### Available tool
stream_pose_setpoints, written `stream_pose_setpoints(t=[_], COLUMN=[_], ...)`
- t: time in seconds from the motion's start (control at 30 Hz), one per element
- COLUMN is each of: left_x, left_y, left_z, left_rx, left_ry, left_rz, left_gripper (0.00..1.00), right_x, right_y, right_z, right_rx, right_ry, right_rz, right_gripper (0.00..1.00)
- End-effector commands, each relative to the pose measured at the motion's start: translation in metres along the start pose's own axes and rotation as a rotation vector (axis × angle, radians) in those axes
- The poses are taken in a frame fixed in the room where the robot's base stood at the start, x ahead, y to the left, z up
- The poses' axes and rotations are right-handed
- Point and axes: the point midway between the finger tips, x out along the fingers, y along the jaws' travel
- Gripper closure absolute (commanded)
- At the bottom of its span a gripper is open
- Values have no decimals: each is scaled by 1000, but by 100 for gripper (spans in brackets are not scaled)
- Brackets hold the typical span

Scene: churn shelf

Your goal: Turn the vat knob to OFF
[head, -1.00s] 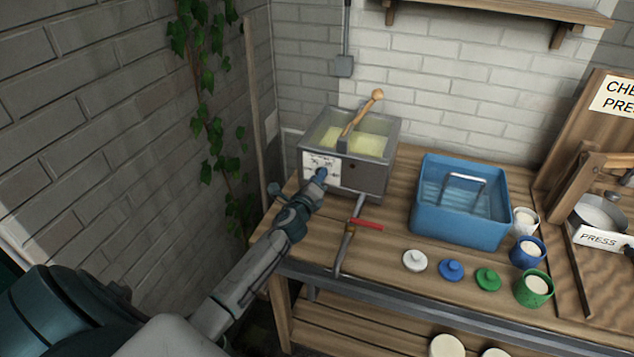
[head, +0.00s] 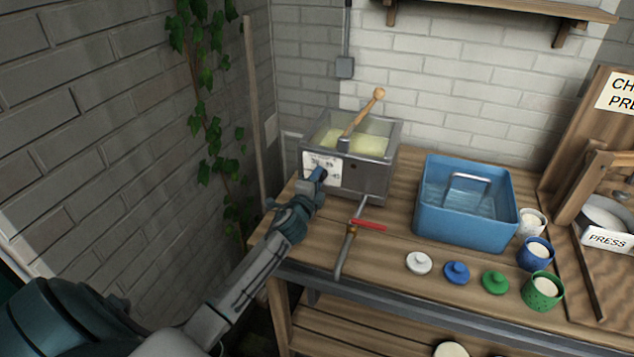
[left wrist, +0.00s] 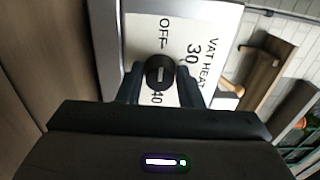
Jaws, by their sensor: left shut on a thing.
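The vat (head: 372,178) is a grey metal box with pale yellow contents and a wooden-handled stick, at the back left of the bench. Its white dial panel (head: 332,172) faces me. In the left wrist view the panel (left wrist: 142,30) reads VAT HEAT, OFF, 30 and 40. The round black knob (left wrist: 160,72) carries a short pale mark; I cannot tell surely which label it points at. My left gripper (head: 318,175) is at the panel. In the left wrist view its fingers (left wrist: 161,88) are shut on the knob, one on each side. My right gripper is not in view.
A pipe with a red-handled tap (head: 368,224) sticks out below the vat, close right of my left arm. A blue basin (head: 463,222), several lids and cups, and a wooden press (head: 590,190) stand to the right. A brick wall (head: 85,120) closes the left side.

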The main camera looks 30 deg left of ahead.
Motion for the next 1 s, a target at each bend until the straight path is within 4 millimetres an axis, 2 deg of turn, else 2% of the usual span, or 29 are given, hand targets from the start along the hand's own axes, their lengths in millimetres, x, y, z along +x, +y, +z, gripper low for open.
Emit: stream_pose_setpoints(t=[0.47,0.5,0.6,0.87,1.0], left_x=[0,0,0,-1,-10], left_y=[0,0,0,0,2], left_z=[0,0,0,0,0], left_rx=[-15,-15,-14,-13,-13], left_ry=[-1,-1,-1,0,1], left_rz=[1,1,1,1,0], left_gripper=[90,64,46,46,46], right_x=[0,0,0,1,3], right_y=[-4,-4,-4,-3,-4], right_z=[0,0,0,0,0], right_rx=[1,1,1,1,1], right_ry=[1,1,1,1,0], right_rz=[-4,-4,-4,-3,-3], right_gripper=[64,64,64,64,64])
